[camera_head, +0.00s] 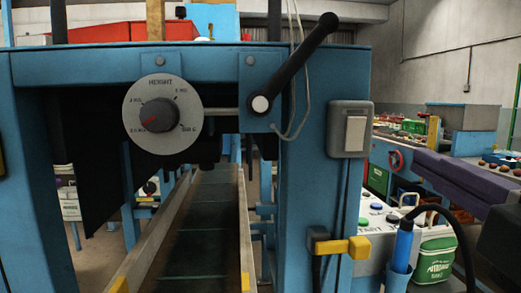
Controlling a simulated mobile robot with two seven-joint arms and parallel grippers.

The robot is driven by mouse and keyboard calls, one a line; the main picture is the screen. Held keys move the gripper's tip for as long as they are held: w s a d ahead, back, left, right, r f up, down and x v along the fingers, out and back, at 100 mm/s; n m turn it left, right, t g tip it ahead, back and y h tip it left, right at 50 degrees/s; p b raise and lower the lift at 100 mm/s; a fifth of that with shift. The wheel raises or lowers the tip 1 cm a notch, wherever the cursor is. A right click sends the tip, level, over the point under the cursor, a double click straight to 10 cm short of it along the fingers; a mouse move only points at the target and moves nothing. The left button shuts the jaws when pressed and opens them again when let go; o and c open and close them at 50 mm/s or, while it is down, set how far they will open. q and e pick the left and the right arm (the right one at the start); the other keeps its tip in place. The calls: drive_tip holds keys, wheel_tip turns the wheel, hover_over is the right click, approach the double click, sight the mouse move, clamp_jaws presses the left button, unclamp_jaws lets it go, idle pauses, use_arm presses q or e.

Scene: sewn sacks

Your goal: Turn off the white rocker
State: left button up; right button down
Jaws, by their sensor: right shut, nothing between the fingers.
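The white rocker (355,133) is set in a grey switch box (337,142) on the right blue post of the machine frame. It faces me and is unobstructed; I cannot tell which end is pressed in. My right gripper (485,235) shows only as a dark shape at the right edge, partly cut off. It is shut and empty, to the right of and lower than the rocker, well apart from it. My left gripper is not in view.
A round height dial (162,114) and a black lever (295,62) sit left of the switch box. Below it, a yellow-handled part (348,247) juts out. A blue cylindrical tool (402,245) with a black hose and a green sack (436,259) stand at lower right. A conveyor (205,225) runs below.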

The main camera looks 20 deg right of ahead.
drive_tip(key=shift+s, duration=0.1)
drive_tip(key=p, duration=0.3)
approach(355, 126)
drive_tip(key=x, duration=0.6)
drive_tip(key=shift+r, duration=0.15)
drive_tip(key=shift+w, duration=0.45)
